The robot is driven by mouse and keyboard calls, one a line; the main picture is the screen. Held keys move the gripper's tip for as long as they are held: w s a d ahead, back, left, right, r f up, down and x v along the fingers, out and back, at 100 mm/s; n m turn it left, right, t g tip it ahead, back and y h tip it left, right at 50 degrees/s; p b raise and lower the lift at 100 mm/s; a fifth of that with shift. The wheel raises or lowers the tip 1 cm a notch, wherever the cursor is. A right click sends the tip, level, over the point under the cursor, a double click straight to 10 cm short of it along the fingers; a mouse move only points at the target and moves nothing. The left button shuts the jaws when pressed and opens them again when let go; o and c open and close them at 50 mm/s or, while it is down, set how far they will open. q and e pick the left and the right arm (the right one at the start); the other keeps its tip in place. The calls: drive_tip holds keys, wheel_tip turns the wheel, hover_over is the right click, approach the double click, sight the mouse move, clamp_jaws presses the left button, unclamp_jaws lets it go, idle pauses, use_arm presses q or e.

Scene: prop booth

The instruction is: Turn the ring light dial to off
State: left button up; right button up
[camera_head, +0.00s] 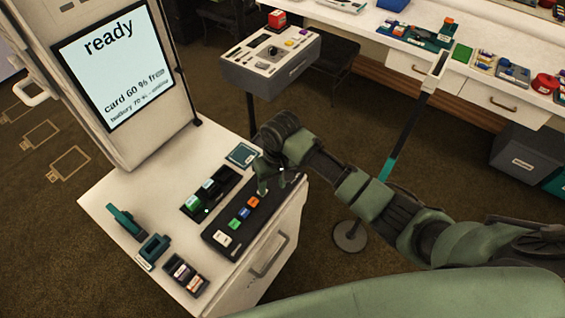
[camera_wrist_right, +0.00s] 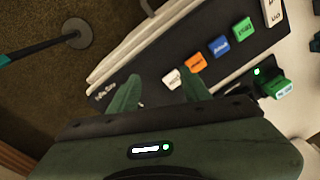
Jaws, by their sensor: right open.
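My right gripper (camera_head: 272,180) is over the far end of a black control panel (camera_head: 228,243) on the white cabinet. In the right wrist view its two green fingers (camera_wrist_right: 160,92) are apart, with a small white piece (camera_wrist_right: 172,78) of the panel between and just beyond the tips; I cannot tell whether they touch it. The panel also carries orange (camera_head: 253,202), blue (camera_head: 243,213) and green (camera_head: 234,225) labelled pieces in a row. A dark round dial (camera_head: 272,50) shows on a grey box farther back; I cannot read which dial is the ring light's. My left gripper is out of view.
A screen (camera_head: 115,65) reading "ready" stands at the cabinet's back left. A dark tray (camera_head: 210,190) and small holders (camera_head: 153,250) share the cabinet top. A stand with a round base (camera_head: 350,236) is on the floor to the right.

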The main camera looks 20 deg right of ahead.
drive_tip(key=w+d+r, duration=0.1)
drive_tip(key=w, duration=0.1)
drive_tip(key=w+d+r+m, duration=0.1)
drive_tip(key=w+d, duration=0.1)
drive_tip(key=w, duration=0.1)
drive_tip(key=w+d+r+m+h, duration=0.1)
drive_tip(key=w+d+r, duration=0.1)
drive_tip(key=shift+w+d, duration=0.2)
drive_tip(key=shift+w, duration=0.2)
drive_tip(key=shift+f, duration=3.7)
drive_tip(key=shift+c, duration=0.3)
clamp_jaws()
